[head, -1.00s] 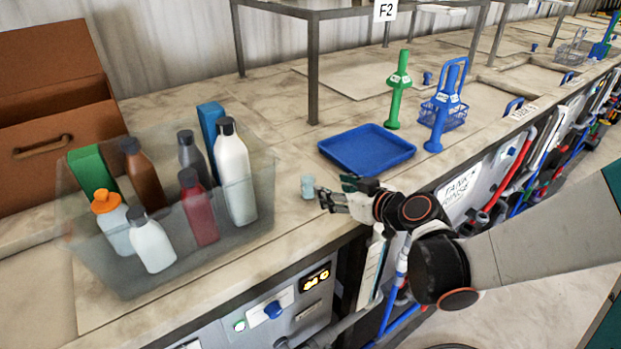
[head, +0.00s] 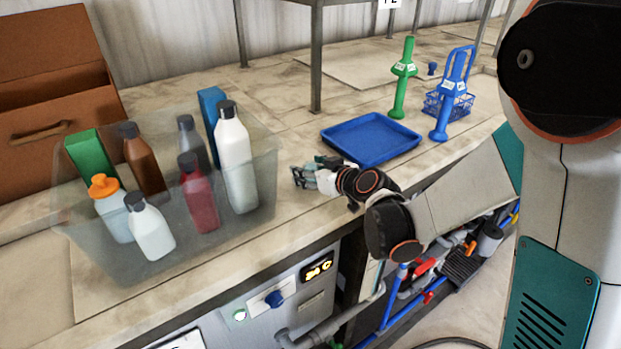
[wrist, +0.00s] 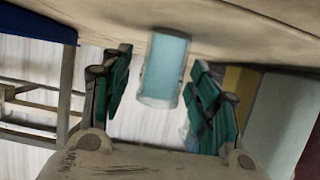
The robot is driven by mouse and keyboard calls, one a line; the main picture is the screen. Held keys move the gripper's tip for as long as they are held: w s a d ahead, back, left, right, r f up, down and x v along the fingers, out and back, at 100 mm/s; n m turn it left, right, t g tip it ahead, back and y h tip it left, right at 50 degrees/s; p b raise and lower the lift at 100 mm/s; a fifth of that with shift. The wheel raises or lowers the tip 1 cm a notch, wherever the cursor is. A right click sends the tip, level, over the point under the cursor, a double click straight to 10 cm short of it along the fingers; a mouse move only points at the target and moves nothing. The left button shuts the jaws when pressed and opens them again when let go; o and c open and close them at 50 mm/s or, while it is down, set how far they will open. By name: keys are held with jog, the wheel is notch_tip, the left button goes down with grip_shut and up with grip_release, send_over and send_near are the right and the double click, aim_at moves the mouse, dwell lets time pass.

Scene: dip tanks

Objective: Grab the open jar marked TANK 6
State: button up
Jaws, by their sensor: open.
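The small pale blue, see-through jar (wrist: 166,68) shows in the wrist view, between the two green-padded fingers of my gripper (wrist: 160,92). The wrist picture is upside down, with the bench at the top. The jar looks upright on the bench, and a gap shows between it and each finger. No marking on it can be read. In the head view my gripper (head: 303,177) is low over the bench, between the clear tub and the blue tray. There its fingers hide the jar, or nearly so. My gripper is open.
A clear tub (head: 100,262) of several bottles stands left of my gripper. A blue tray (head: 372,140) lies behind it to the right. Beyond are a green-handled tool (head: 402,80) and a blue basket (head: 448,105). The bench's front edge is close.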

jog(key=c, duration=1.3)
jog(key=shift+r, duration=0.15)
